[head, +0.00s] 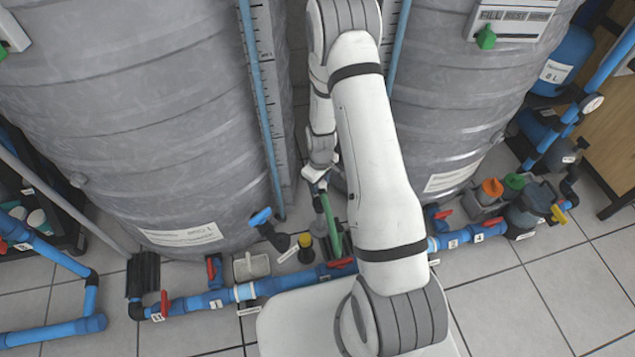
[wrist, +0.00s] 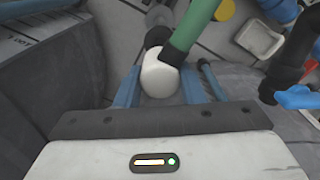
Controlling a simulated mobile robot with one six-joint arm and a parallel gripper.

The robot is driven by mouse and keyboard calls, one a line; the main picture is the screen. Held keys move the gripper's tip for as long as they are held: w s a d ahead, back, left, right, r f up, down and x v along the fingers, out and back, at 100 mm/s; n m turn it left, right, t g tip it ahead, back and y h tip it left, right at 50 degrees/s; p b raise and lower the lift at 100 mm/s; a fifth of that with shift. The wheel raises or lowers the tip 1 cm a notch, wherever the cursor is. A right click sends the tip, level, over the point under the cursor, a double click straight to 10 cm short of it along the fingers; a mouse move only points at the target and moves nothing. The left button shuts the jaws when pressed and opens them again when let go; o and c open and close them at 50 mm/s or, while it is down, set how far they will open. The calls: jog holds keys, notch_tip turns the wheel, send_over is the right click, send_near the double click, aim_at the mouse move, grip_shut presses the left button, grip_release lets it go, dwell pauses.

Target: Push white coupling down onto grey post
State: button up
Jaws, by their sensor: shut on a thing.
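The white coupling (wrist: 160,78) is between the two blue fingers of my gripper (wrist: 158,92) in the wrist view, and the gripper is shut on it. A green hose (wrist: 192,28) comes to the coupling from above right in that view. In the head view my gripper (head: 317,180) is low between the two grey tanks, at the upper end of the green hose (head: 331,222). I cannot make out the grey post for certain; the coupling and fingers may hide it. I cannot tell whether the coupling touches it.
Large grey tanks (head: 130,120) (head: 455,100) stand close on both sides. Blue pipework (head: 262,289) with red valve handles runs along the floor in front. In the wrist view a black elbow with a blue handle (wrist: 298,97) is close on the right. Open tiled floor (head: 510,310) lies at lower right.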

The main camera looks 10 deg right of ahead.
aim_at(320, 200)
jog(key=shift+f+b, duration=1.75)
jog(key=shift+f, duration=0.95)
jog(key=shift+f, duration=0.35)
jog(key=o, duration=1.1)
notch_tip(320, 200, up, 8)
jog(key=p, duration=0.3)
